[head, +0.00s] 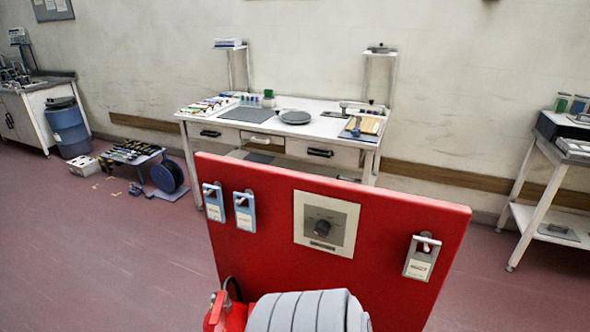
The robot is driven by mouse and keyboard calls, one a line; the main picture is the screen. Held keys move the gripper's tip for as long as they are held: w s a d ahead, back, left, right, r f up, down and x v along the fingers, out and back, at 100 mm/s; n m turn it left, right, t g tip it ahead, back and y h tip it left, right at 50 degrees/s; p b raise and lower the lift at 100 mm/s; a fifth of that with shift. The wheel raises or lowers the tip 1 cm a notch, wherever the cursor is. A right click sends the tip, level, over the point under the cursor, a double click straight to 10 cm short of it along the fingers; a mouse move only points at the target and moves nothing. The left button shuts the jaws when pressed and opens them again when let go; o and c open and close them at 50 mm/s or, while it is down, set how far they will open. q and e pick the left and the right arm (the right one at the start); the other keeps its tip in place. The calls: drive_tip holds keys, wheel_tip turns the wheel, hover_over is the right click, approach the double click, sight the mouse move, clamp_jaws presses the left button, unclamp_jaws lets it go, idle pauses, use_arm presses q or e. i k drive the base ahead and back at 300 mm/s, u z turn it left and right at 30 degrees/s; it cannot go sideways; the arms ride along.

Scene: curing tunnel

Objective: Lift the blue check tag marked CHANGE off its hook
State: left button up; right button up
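Two blue tags hang side by side on the left part of an upright red panel (270,240). The outer left blue tag (215,208) and the blue tag to its right (246,218) each have a pale label and hang on a small hook. The print on their labels is too small to read, so I cannot tell which is marked CHANGE. A grey tag (418,268) with a white label hangs on a hook at the panel's right. Neither of my grippers is in view.
A dial plate (327,207) with a dark knob sits mid-panel. Below are a grey ribbed roll (312,312) and a red extinguisher-like object (232,317). Behind stands a white workbench (336,132). A blue drum (69,132) stands left. A white shelf table (547,215) stands right.

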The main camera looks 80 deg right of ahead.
sight(245, 216)
drive_tip(key=z, duration=0.8)
drive_tip(key=i, duration=0.5)
drive_tip(key=z, duration=1.65)
